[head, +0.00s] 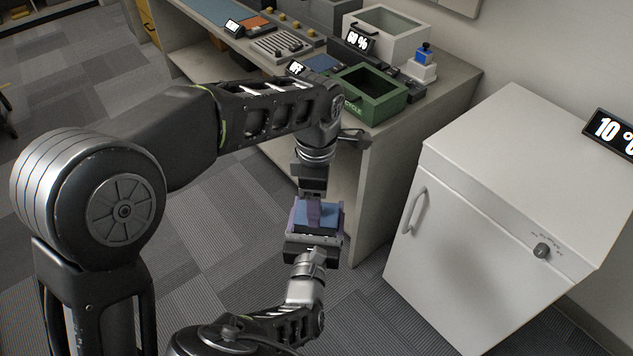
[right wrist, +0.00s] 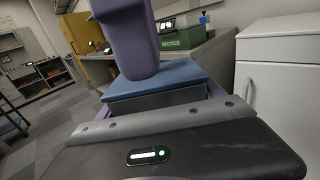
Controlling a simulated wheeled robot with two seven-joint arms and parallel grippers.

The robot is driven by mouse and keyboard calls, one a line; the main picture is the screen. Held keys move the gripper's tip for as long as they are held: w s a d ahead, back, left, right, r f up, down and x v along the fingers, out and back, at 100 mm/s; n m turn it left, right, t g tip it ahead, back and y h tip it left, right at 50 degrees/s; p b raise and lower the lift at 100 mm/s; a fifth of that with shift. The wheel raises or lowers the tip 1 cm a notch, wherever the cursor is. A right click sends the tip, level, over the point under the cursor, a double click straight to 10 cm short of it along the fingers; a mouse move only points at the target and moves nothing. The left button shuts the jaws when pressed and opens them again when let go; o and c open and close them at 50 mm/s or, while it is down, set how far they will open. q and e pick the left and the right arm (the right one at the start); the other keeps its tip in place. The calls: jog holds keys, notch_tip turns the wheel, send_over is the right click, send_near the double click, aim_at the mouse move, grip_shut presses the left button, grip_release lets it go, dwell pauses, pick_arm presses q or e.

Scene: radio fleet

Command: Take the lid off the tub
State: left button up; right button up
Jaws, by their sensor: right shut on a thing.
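The tub (right wrist: 165,102) is a dark grey box. Its blue lid (head: 330,214) sits on top, and the lid also shows in the right wrist view (right wrist: 178,80). My right gripper (head: 317,228) comes from below and is shut on the tub, with a purple finger on either side. My left gripper (head: 314,207) is above the lid, pointing down. One of its purple fingers (right wrist: 130,40) reaches down to the lid's top in the right wrist view. Whether it grips anything there is hidden.
The tub is held in the air over grey carpet. A counter behind carries a green recycle bin (head: 362,110), a white box (head: 405,50) and several small devices. A white cabinet (head: 450,230) with a handle and knob stands on the right. Open floor lies to the left.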

pick_arm(q)
jog(key=shift+f, duration=1.1)
jog(key=c, duration=1.2)
jog(key=shift+r, duration=0.3)
jog(key=shift+r, duration=0.85)
jog(key=shift+r, duration=2)
